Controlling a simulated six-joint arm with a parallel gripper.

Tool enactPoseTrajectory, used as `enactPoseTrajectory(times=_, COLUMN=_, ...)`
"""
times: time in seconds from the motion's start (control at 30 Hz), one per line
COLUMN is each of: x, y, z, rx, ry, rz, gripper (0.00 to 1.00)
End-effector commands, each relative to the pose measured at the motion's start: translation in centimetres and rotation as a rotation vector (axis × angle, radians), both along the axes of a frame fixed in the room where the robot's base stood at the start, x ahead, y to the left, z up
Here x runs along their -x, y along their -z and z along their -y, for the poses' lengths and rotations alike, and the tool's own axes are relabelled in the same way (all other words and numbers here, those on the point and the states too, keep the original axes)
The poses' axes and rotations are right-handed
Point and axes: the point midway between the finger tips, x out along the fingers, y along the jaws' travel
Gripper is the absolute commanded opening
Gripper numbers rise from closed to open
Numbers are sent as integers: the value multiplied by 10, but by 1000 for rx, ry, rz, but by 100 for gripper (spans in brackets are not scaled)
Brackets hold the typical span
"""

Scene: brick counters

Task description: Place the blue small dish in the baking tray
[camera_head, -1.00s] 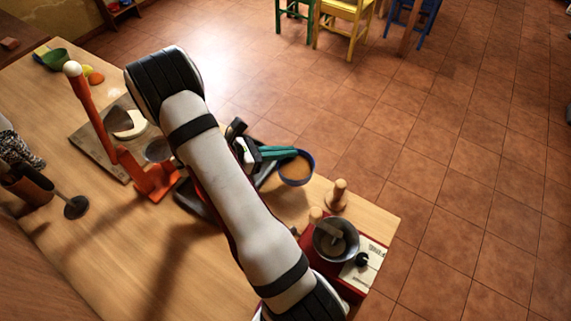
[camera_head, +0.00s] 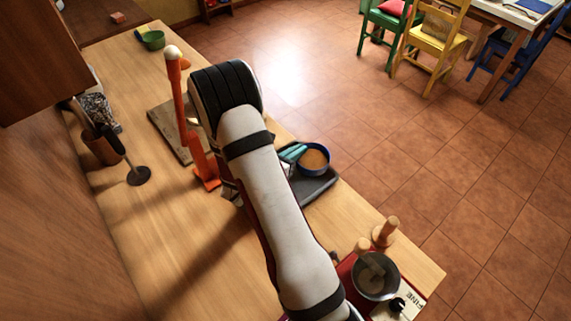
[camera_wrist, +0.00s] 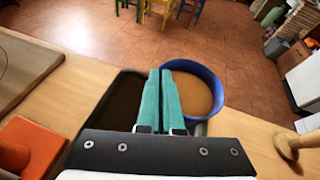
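The blue small dish (camera_head: 313,157) has a blue rim and a tan-brown inside. It also shows in the wrist view (camera_wrist: 200,100). My gripper (camera_wrist: 161,74) has teal fingers close together on the dish's left wall, with the rim pinched between them. The gripper also shows in the head view (camera_head: 294,153). The dark baking tray (camera_head: 318,187) is on the counter below the dish; its left part shows in the wrist view (camera_wrist: 119,105). The dish appears over the tray's far right part; whether it touches the tray floor I cannot tell.
An orange upright stand (camera_head: 206,168) is left of the tray. Wooden mills (camera_head: 384,232) and a metal bowl (camera_head: 374,277) are at the front right. A board (camera_head: 170,130) lies further back. The counter edge is close beyond the tray.

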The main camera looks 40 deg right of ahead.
Motion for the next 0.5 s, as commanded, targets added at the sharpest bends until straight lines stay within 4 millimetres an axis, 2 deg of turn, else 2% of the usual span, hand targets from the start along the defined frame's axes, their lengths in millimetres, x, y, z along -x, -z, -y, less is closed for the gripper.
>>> enactPoseTrajectory(times=0.03, x=-11, y=7, z=-6, rx=1, ry=-2, rz=0, gripper=0)
enactPoseTrajectory(times=0.17, x=-28, y=18, z=-13, rx=1, ry=1, rz=0, gripper=0)
enactPoseTrajectory(times=0.4, x=-30, y=58, z=-15, rx=0, ry=2, rz=-3, gripper=0)
enactPoseTrajectory(times=0.5, x=-31, y=61, z=-15, rx=0, ry=2, rz=0, gripper=0)
